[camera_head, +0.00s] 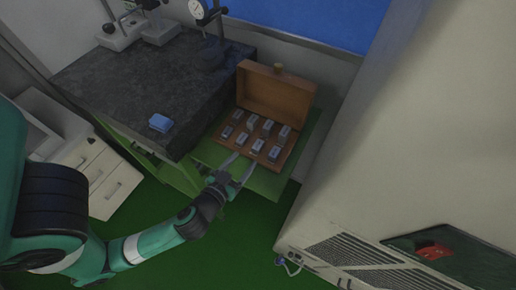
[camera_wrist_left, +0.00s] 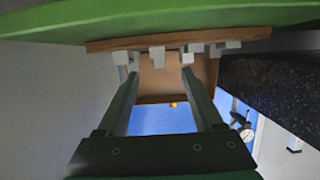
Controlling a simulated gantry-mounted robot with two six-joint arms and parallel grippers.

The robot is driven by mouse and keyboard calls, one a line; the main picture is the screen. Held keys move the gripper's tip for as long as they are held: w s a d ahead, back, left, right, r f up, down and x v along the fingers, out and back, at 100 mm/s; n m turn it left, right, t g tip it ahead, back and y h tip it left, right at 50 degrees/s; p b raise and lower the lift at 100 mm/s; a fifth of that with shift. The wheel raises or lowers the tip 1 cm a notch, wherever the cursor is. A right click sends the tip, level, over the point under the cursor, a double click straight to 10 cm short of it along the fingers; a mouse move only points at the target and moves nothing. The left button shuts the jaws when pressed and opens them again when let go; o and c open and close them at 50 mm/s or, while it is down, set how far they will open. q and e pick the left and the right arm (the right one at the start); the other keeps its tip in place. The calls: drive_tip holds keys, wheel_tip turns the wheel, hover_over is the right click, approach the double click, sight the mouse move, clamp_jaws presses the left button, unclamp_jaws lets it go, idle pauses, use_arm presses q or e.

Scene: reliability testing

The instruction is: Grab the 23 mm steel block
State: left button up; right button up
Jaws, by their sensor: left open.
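Several small grey steel blocks (camera_head: 258,146) stand in two rows in an open wooden case (camera_head: 277,90). No size marking is readable, so I cannot tell which block is the 23 mm one. My left gripper (camera_head: 241,163) is open and empty at the front edge of the case, its fingers pointing towards the front row. In the left wrist view, which looks upside down, the two fingers (camera_wrist_left: 160,76) are spread and the blocks (camera_wrist_left: 157,57) line the case edge beyond them. No block is visibly between the fingers. My right gripper is not in view.
The case rests on a green surface (camera_head: 264,183) beside a dark granite plate (camera_head: 130,85). A blue block-like item (camera_head: 160,123) lies on the plate, with a dial gauge stand (camera_head: 211,52) behind. A large beige machine (camera_head: 400,130) bounds the right side.

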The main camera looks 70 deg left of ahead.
sight(257, 146)
use_arm(q)
drive_tip(key=x, duration=0.8)
drive_tip(key=shift+w+f+p, duration=0.1)
drive_tip(key=shift+w+p, duration=0.2)
drive_tip(key=shift+p, duration=0.05)
clamp_jaws()
